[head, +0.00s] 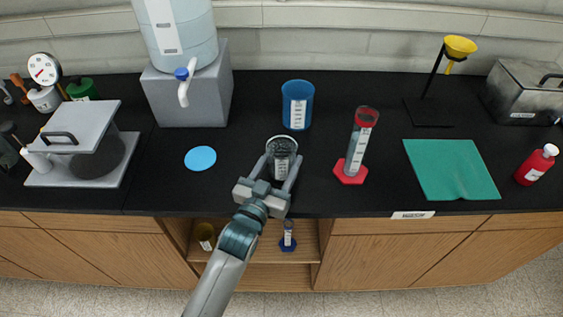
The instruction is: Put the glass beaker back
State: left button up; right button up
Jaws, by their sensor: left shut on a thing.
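The glass beaker (281,148) is a clear, grey-looking cup with a pale marked label, near the middle of the black bench. My left gripper (280,172) reaches in from the front and is shut on the beaker, one finger on each side. The beaker looks upright; I cannot tell whether its base touches the bench. A flat light-blue disc (200,158) lies on the bench to its left. My right gripper is not in view.
A blue beaker (297,104) stands just behind, and a red-based cylinder (357,148) to the right. A water jug on a grey block (190,98) stands back left. A green mat (451,170) lies right. An open shelf (262,274) is below the front edge.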

pick_arm(q)
jog(key=shift+f, duration=0.6)
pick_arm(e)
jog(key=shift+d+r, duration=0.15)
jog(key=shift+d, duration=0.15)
pick_arm(q)
jog(key=shift+f, duration=0.1)
jog(key=o, duration=1.1)
jog(key=shift+s, duration=0.1)
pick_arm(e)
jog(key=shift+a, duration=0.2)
pick_arm(q)
jog(key=shift+s+a, duration=0.15)
jog(key=shift+s, duration=0.1)
jog(key=b+v, duration=0.3)
jog(key=v, duration=0.7)
jog(key=shift+s+a, duration=0.25)
jog(key=shift+s, duration=0.35)
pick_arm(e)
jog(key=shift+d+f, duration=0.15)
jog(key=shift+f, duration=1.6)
